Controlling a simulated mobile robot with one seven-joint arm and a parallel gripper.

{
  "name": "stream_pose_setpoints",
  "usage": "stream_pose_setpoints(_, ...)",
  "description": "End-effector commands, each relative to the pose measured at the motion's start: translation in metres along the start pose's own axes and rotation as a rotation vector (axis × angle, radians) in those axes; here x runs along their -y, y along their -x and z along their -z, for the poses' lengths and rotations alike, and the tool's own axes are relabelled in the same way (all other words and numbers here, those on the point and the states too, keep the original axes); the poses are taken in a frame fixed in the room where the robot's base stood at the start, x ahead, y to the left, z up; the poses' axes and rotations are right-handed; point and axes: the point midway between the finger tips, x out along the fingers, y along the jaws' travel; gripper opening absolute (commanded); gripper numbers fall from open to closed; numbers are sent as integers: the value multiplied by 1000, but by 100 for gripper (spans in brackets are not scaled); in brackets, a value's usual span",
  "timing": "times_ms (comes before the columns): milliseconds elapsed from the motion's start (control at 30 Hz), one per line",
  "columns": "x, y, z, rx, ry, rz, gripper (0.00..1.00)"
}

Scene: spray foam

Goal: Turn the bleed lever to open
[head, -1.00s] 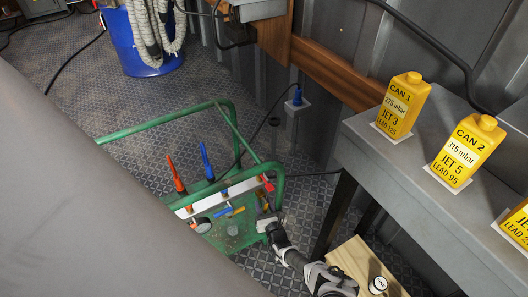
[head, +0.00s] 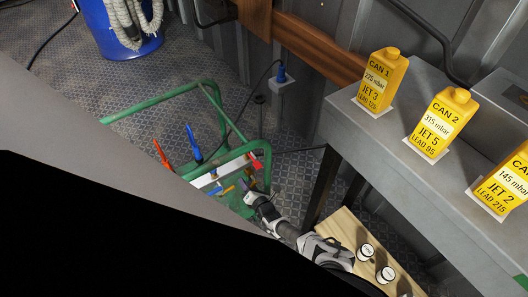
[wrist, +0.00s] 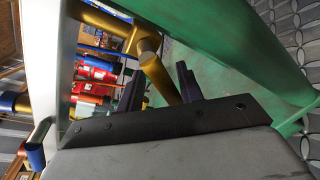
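In the wrist view a brass-coloured bar (wrist: 158,78) hangs from a brass pipe (wrist: 98,18) and ends between the two dark fingers of my gripper (wrist: 159,72). The fingers stand apart with space beside the bar; I see no clear grip on it. I cannot tell for sure whether this bar is the bleed lever. In the head view my gripper (head: 248,192) is at the right end of the white manifold (head: 225,171) in the green frame. A red lever (head: 256,162) sits just above it.
The green tube frame (head: 160,100) surrounds the manifold, and a green wall (wrist: 215,70) is close beside my fingers. A grey bench with yellow cans (head: 383,78) stands at the right. A wooden board (head: 345,222) with round white-topped items lies below it.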

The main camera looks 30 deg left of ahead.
Motion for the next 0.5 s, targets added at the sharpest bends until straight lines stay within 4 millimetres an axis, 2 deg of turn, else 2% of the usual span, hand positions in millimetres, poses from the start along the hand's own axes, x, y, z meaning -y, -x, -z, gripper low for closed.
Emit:
stream_pose_setpoints(233, -9, 4, -3, -38, -201, -14, 36)
stream_pose_setpoints(500, -9, 54, -7, -35, -196, -13, 36)
